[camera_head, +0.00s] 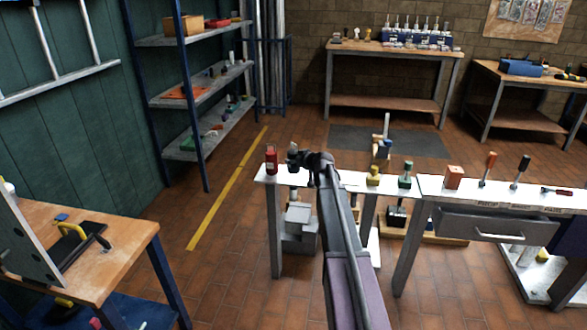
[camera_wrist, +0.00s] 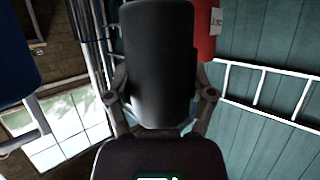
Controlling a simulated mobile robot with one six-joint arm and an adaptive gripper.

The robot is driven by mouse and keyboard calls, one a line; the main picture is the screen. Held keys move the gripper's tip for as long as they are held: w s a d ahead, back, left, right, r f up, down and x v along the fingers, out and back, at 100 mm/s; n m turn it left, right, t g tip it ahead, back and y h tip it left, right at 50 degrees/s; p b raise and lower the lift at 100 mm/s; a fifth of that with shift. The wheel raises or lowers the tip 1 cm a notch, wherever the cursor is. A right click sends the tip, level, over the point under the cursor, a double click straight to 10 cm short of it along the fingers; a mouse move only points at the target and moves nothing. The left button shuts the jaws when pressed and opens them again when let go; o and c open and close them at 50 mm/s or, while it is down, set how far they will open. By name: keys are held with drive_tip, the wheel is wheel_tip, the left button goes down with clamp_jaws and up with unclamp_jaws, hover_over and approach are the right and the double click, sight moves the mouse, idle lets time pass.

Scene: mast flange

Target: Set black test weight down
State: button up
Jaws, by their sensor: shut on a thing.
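The black test weight (camera_wrist: 158,62) is a dark cylinder that fills the upper middle of the wrist view. My gripper (camera_wrist: 161,100) is shut on it, one finger on each side. In the head view my gripper (camera_head: 303,160) is at the left end of a narrow white-topped bench (camera_head: 334,178). The weight is small there and partly hidden by the gripper. I cannot tell whether its base touches the bench top. A red cylinder (camera_head: 271,160) with a pale label stands just left of it, and also shows behind it in the wrist view (camera_wrist: 206,32).
A yellow weight (camera_head: 373,176) and a green-topped weight (camera_head: 405,176) stand farther right on the bench. An orange block (camera_head: 453,177) and screwdrivers stand on the drawer table beyond. A wooden workbench (camera_head: 120,240) is at left, with shelves (camera_head: 195,94) behind.

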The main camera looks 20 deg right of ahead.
sight(294, 166)
drive_tip(key=shift+f, duration=0.1)
drive_tip(key=shift+f+b, duration=1.7)
drive_tip(key=shift+b, duration=0.1)
drive_tip(key=shift+f, duration=0.1)
drive_tip(key=o, duration=1.3)
drive_tip(key=shift+s+r, duration=0.1)
drive_tip(key=shift+r, duration=0.15)
drive_tip(key=p+v, duration=0.4)
drive_tip(key=v, duration=0.7)
drive_tip(key=shift+s+d+r, duration=0.1)
drive_tip(key=shift+s, duration=0.3)
